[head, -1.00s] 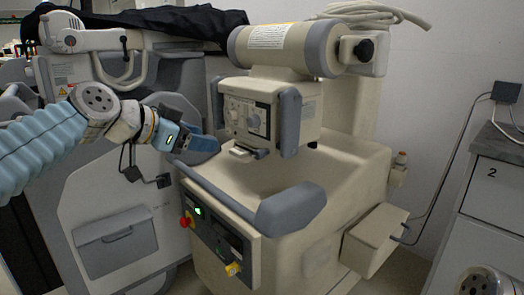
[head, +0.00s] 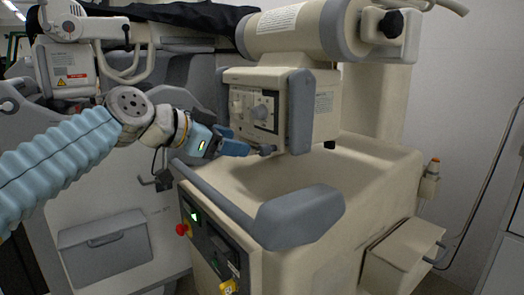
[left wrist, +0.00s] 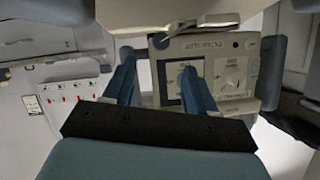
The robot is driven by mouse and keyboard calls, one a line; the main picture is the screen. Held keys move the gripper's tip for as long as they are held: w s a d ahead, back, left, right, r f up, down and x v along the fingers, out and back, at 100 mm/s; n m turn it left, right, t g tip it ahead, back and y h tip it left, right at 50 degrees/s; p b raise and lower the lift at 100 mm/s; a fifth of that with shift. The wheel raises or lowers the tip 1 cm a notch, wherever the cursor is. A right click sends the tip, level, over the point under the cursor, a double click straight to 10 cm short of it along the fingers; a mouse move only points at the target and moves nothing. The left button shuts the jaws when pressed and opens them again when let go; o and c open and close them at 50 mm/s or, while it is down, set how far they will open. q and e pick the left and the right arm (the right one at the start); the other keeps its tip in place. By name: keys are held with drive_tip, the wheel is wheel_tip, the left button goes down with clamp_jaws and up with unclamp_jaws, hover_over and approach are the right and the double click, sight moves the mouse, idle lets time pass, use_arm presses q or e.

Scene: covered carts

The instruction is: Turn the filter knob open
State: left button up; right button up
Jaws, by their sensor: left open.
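The cream control box (head: 285,105) hangs under the machine's cylinder and has a panel with a pale knob (head: 237,105) and a dark round dial (head: 262,112). I cannot read which is the filter knob. My left gripper (head: 243,148) is open at the panel's lower edge. In the wrist view its fingers (left wrist: 158,82) stand apart in front of the panel, with nothing seen between them. Contact is unclear. My right gripper is out of view.
The cream cart body (head: 350,185) with a grey bumper handle (head: 300,215) lies below the box. A red button (head: 183,229) and a yellow knob (head: 229,286) are on its front. A grey covered cart (head: 105,245) stands at left.

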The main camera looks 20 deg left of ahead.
sight(261, 148)
use_arm(q)
drive_tip(key=x, duration=0.9)
drive_tip(key=shift+w+d+f, duration=0.1)
drive_tip(key=shift+w+d, duration=0.05)
drive_tip(key=shift+w, duration=0.05)
drive_tip(key=c, duration=1)
